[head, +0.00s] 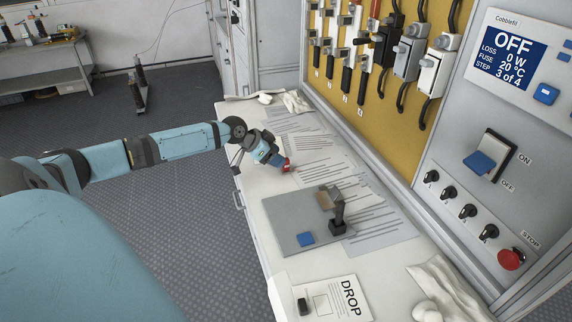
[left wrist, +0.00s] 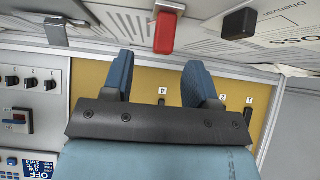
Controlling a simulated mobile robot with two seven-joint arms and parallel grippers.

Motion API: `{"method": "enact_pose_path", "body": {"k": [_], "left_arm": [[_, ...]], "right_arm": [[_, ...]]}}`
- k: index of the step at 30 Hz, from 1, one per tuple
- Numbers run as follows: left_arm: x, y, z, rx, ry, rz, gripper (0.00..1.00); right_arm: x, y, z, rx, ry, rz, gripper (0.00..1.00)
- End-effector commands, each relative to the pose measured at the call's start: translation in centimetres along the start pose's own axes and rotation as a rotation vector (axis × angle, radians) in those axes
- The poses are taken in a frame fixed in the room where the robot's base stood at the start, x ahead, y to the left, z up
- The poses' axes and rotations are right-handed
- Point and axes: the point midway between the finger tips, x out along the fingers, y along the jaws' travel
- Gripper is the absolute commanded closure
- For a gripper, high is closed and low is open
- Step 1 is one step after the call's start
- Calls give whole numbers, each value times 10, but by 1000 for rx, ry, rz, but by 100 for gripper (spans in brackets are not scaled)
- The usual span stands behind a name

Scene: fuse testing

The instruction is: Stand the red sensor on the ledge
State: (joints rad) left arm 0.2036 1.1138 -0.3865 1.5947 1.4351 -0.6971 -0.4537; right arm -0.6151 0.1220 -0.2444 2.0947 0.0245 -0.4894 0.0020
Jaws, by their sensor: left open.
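The red sensor (head: 287,166) is a small red block at the tip of my left gripper (head: 276,158), over the papers on the white ledge (head: 256,190). The fingers are apart, with no visible contact on the sensor. I cannot tell whether the sensor stands or lies. My right gripper is not in view.
A grey plate (head: 283,226) with a lever and blue button sits nearer on the ledge, before a DROP card (head: 322,300). Crumpled white cloths (head: 295,102) lie at the far end. A yellow fuse panel (head: 375,95) and control panel (head: 520,130) rise along the right.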

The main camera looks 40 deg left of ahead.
Motion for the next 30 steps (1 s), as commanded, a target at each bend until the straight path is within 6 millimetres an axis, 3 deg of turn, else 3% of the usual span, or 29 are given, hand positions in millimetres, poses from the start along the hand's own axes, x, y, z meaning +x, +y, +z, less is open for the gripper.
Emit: {"method": "enact_pose_path", "body": {"k": [5,15,23,24,30], "left_arm": [[11,0,0,0,1,0,47],[56,-4,0,1,1,0,47],[60,-4,1,2,-1,0,47],[59,-4,1,1,-1,0,49],[59,-4,1,1,-1,0,90]], "right_arm": [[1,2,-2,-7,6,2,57],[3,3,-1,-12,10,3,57],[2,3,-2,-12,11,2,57],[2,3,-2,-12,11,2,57],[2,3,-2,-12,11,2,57]]}}
